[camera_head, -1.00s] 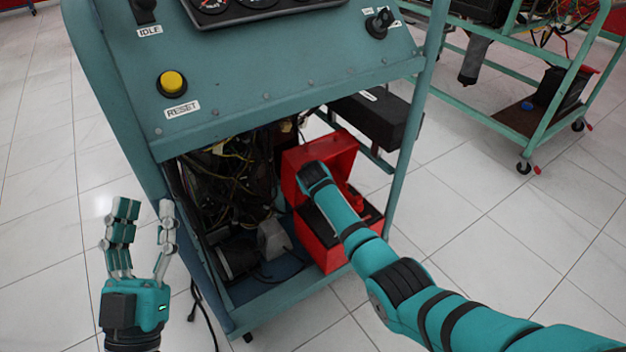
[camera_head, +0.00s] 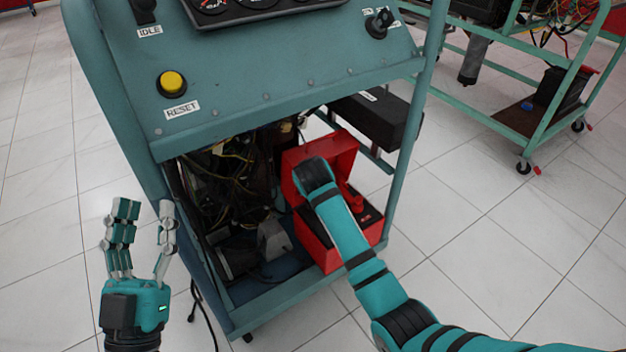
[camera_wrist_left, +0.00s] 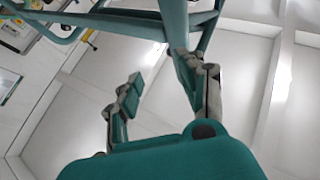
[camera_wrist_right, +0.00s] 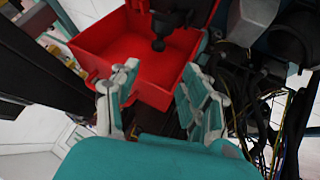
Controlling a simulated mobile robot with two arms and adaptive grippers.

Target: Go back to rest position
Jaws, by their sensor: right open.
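My left gripper (camera_head: 141,235) is open and empty, upright in front of the trainer's lower left side. It also shows open in the left wrist view (camera_wrist_left: 160,95). My right arm reaches across to the red box in the trainer's lower bay; in the head view its gripper is hidden behind my forearm. In the right wrist view my right gripper (camera_wrist_right: 158,100) is open, with its fingers apart beside the red box (camera_wrist_right: 150,62). The box also shows in the head view (camera_head: 313,247), with its lid raised. I cannot tell whether the fingers touch it.
The teal trainer (camera_head: 285,95) has a yellow reset button (camera_head: 172,83) on its sloped panel. Wires and engine parts (camera_head: 225,190) fill the bay beside the box. A wheeled stand (camera_head: 545,115) is at upper right. Tiled floor (camera_head: 500,250) is clear at right.

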